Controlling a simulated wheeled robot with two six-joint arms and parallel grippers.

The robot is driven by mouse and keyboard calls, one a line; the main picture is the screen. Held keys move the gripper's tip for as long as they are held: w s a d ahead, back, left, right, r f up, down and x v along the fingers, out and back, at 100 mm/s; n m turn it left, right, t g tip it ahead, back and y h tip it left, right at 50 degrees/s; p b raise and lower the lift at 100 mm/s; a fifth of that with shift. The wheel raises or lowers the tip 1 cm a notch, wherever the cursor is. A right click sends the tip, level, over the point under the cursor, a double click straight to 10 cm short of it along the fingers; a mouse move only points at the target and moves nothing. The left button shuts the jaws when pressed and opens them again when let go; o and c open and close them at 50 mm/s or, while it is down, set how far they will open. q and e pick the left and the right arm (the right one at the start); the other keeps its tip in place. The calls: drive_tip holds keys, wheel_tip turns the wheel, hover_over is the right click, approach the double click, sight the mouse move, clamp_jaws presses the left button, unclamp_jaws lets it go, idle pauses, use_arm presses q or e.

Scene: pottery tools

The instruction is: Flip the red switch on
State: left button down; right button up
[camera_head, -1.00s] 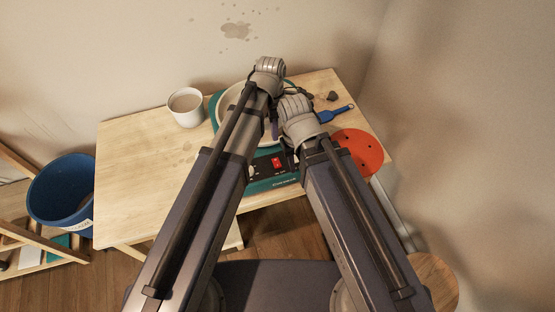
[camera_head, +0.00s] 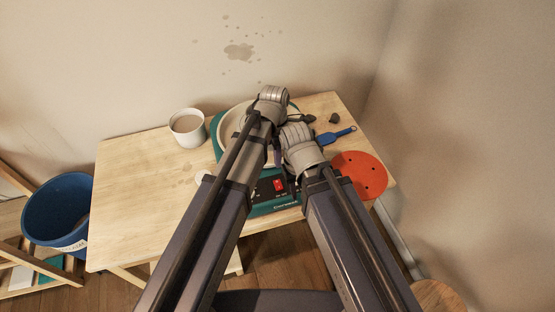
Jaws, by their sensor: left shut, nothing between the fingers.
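The red switch (camera_head: 279,184) sits on the dark front panel of the green pottery wheel (camera_head: 270,207), in the gap between my two forearms. Whether it is on or off is too small to tell. My left gripper (camera_head: 277,152) points down over the wheel, behind the switch and apart from it. It is shut and empty, and my arms partly hide it. My right wrist is bent over the wheel's right side. Its fingers are hidden behind the wrist and arm.
A white mug (camera_head: 187,128) stands at the back left of the wooden table (camera_head: 135,190). A blue-handled tool (camera_head: 334,136) and a red disc (camera_head: 360,174) lie right of the wheel. A blue bucket (camera_head: 58,212) stands at the left. The table's left half is mostly clear.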

sight(279, 187)
use_arm(q)
drive_tip(key=f+b, duration=0.6)
drive_tip(key=f, duration=0.1)
drive_tip(key=s+f+b, duration=0.1)
drive_tip(key=f+b, duration=0.3)
drive_tip(key=shift+s+d, duration=0.1)
drive_tip(key=shift+d, duration=0.1)
drive_tip(key=shift+f, duration=0.1)
drive_tip(key=shift+s+f, duration=0.15)
drive_tip(key=shift+f, duration=0.05)
drive_tip(key=shift+r, duration=0.15)
drive_tip(key=shift+w+a+r, duration=0.2)
drive_tip(key=shift+w, duration=0.6)
